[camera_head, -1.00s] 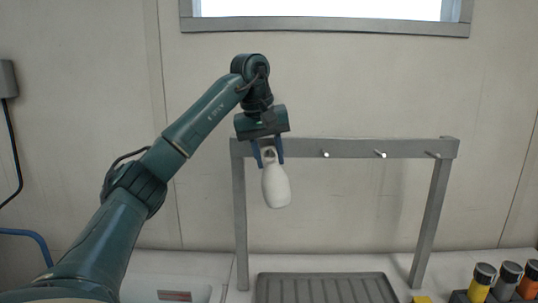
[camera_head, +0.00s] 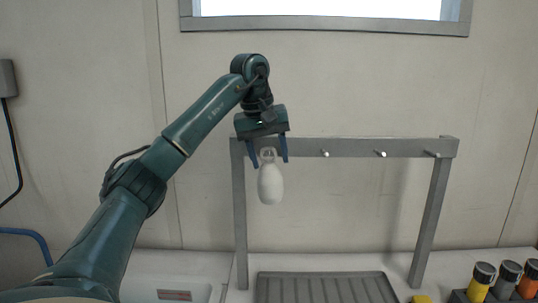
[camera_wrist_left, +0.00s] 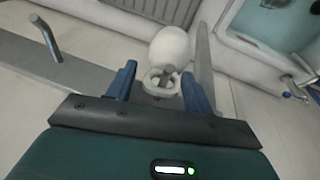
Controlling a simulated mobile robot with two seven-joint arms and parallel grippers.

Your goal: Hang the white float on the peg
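The white float (camera_head: 270,184) hangs nearly upright below the left end of the grey rack's crossbar (camera_head: 350,148). In the left wrist view, the float (camera_wrist_left: 170,46) has a ring at its top, and a peg tip (camera_wrist_left: 169,69) shows within the ring. My left gripper (camera_head: 268,162) is open, with its blue fingers on either side of the ring. In the left wrist view, gaps show between the ring and both fingers of the gripper (camera_wrist_left: 158,84). My right gripper is not in view.
Other bare pegs (camera_head: 325,153) stick out along the crossbar to the right. A grey ribbed tray (camera_head: 325,287) lies under the rack. Yellow, grey and orange cylinders (camera_head: 483,281) stand at the lower right. A blue-green basin (camera_wrist_left: 280,22) shows in the left wrist view.

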